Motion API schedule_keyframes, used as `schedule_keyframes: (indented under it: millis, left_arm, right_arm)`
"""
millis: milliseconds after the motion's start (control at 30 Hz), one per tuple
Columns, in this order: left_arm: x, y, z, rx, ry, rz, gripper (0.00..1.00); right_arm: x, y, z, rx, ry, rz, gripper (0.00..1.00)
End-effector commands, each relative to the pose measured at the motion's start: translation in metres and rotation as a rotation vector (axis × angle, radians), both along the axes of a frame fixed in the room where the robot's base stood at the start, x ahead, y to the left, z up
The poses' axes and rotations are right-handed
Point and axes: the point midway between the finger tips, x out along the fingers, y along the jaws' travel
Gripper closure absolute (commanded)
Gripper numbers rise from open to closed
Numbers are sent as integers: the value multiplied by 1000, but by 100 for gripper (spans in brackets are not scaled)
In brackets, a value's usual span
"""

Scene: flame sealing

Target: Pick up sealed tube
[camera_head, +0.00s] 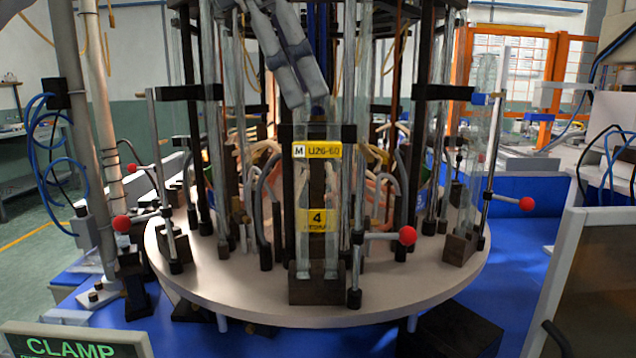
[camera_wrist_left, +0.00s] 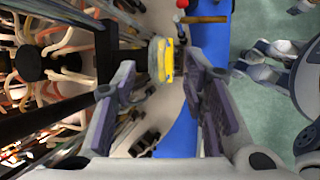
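Clear glass tubes (camera_head: 331,235) stand upright at the front station of the round table, behind or beside yellow labels (camera_head: 316,151); I cannot tell which tube is the sealed one. Their lower ends are at a dark block (camera_head: 317,289). My left gripper (camera_head: 306,100) reaches down from the top centre, just above the upper label in the picture. In the left wrist view its two fingers (camera_wrist_left: 160,85) are spread apart. A yellow piece (camera_wrist_left: 162,60) shows in the gap between them, and nothing is clearly gripped. My right gripper is not in view.
The round white table (camera_head: 222,290) carries several other upright tubes and dark posts. Red-ball levers stick out at the left (camera_head: 121,223), front (camera_head: 407,235) and right (camera_head: 526,204). A grey-framed panel (camera_head: 570,245) stands at right, and a CLAMP sign (camera_head: 75,345) at lower left.

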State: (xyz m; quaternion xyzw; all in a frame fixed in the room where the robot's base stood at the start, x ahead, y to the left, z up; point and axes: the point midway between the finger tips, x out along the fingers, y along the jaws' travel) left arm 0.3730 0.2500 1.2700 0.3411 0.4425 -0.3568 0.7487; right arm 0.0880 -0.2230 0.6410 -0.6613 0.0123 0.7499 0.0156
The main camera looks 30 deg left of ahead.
Motion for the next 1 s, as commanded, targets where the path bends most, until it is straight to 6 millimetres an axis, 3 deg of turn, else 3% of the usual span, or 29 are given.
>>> schedule_keyframes:
  millis: [33, 167, 433, 600, 1000]
  left_arm:
    - [8, -4, -13, -1, 11, -4, 60]
    - [17, -9, -33, -1, 13, -3, 60]
    - [16, -11, -32, 0, 0, 0, 60]
    - [16, -11, -32, 0, 0, 0, 99]
    - [15, -11, -31, 2, -1, 0, 100]
  right_arm:
    - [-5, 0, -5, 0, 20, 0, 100]
    - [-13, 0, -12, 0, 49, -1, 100]
    - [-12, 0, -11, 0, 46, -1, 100]
    - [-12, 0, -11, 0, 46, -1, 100]
    - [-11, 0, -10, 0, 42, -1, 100]
